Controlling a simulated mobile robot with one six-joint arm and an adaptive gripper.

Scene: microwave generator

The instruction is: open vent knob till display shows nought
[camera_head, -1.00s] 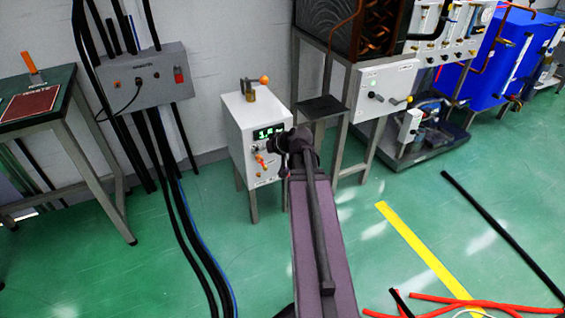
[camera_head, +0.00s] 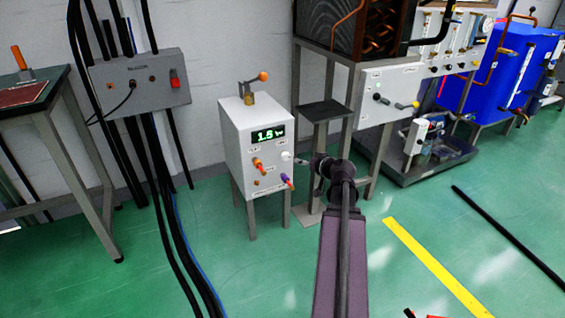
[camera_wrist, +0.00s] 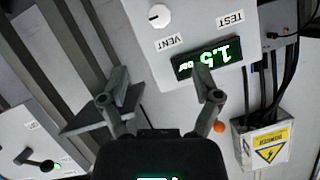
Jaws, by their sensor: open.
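The white box (camera_head: 240,150) has a lit green display (camera_head: 268,134) reading 1.5 bar; it also shows upside down in the wrist view (camera_wrist: 210,58). The vent knob (camera_wrist: 159,15) is white with a dark line, beside the label VENT at the top of the wrist view. In the head view it is the white knob (camera_head: 286,156) below the display's right end. My gripper (camera_wrist: 160,76) is open and empty, its fingers spread apart. In the wrist view the knob shows beyond the fingers, apart from them. In the head view my gripper is right of the box front.
An orange-tipped lever (camera_head: 254,80) tops the box. A small black-topped stand (camera_head: 325,110) is close on the right. Cables (camera_head: 172,230) run along the floor at left. Floor before the box is clear.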

